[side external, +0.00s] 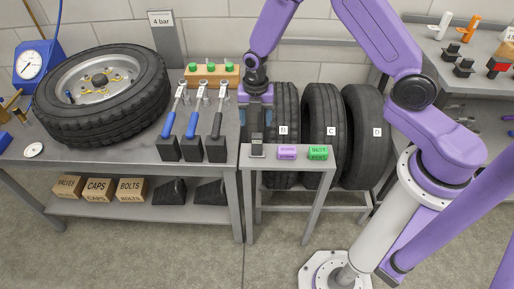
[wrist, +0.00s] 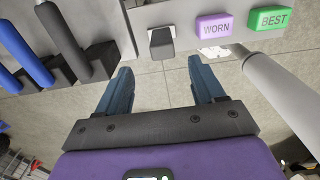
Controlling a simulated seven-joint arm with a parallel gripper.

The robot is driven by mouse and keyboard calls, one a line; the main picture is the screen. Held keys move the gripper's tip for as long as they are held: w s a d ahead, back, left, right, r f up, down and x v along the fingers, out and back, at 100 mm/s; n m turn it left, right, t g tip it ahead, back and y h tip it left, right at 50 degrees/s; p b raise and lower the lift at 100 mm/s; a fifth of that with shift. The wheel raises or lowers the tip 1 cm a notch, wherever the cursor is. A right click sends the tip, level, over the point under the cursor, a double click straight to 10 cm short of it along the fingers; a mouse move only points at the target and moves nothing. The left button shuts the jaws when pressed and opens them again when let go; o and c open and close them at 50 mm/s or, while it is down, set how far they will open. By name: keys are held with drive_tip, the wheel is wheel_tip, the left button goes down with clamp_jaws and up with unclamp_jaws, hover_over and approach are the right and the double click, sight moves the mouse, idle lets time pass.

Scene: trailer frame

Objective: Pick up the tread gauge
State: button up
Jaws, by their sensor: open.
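A small dark grey block with a paler edge, which looks like the tread gauge (wrist: 161,42), stands at the left end of a narrow grey stand; it also shows in the side external view (side external: 257,147). My gripper (wrist: 160,70) has two blue fingers spread wide with nothing between them. In the wrist view the block lies just beyond the fingertips, roughly in line with the gap. In the side external view my gripper (side external: 256,128) hangs over the stand's left end, close above or behind the block.
The stand (side external: 285,168) also holds a purple WORN block (side external: 287,153) and a green BEST block (side external: 318,153). Tyres B (side external: 284,105), C (side external: 324,110) and D (side external: 366,115) stand behind it. Upright-handled tools (side external: 217,125) in black holders stand left on the workbench (side external: 105,158).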

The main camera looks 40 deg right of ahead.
sight(257, 143)
wheel_tip(257, 143, down, 6)
drive_tip(key=shift+f, duration=0.2)
drive_tip(key=shift+s+f, duration=0.2)
drive_tip(key=shift+f, duration=2.45)
drive_tip(key=c, duration=1.1)
drive_tip(key=shift+c, duration=0.2)
drive_tip(key=shift+r, duration=0.15)
